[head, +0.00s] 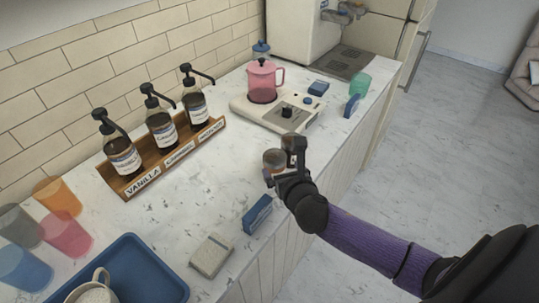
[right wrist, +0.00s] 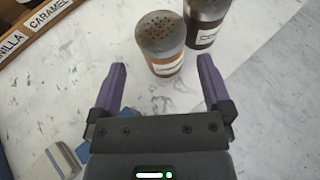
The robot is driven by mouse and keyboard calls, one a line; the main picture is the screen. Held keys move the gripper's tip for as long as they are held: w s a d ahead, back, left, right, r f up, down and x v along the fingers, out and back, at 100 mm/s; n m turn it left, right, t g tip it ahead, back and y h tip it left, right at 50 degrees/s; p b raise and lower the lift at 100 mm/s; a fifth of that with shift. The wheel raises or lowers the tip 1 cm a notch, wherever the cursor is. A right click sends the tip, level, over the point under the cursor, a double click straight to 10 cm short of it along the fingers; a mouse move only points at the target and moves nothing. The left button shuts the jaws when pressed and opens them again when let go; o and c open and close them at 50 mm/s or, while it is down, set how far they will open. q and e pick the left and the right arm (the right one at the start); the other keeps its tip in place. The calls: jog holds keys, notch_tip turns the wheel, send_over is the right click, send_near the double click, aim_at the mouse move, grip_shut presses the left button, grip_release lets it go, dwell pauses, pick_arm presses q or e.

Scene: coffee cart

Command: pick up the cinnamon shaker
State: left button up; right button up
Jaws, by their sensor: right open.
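The likely cinnamon shaker (right wrist: 162,48) has a grey perforated lid and reddish-brown contents; its label is too small to read fully. It stands upright on the counter, just ahead of and between the fingertips of my right gripper (right wrist: 161,66). The gripper is open with nothing in its jaws. A second, darker shaker (right wrist: 204,22) stands close beside it to the right. In the head view my right gripper (head: 284,172) is by the shaker (head: 274,160) and partly hides it. My left gripper is not in view.
A wooden syrup rack (head: 178,160) with pump bottles stands along the wall. A hot plate (head: 285,112) with a pink pot (head: 263,80) is behind the shakers. A blue box (head: 257,214), a grey box (head: 212,256) and a blue tray (head: 150,265) lie nearer. The counter's right edge is close.

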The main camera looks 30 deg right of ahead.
aim_at(279, 164)
jog(key=shift+w+d+f+b, duration=0.2)
jog(key=shift+w+f+b, duration=0.25)
jog(key=shift+w+f, duration=0.2)
jog(key=b+x, duration=0.1)
jog(key=x, duration=0.3)
jog(key=shift+w+d+f+b, duration=0.1)
jog(key=shift+w+d+b, duration=0.05)
jog(key=shift+w+b, duration=0.2)
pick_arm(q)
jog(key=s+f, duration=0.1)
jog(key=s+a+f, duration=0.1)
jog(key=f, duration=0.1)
pick_arm(e)
jog(key=shift+c, duration=0.3)
jog(key=c, duration=0.7)
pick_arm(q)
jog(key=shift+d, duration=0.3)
pick_arm(e)
jog(key=shift+w, duration=0.1)
jog(key=c, duration=0.3)
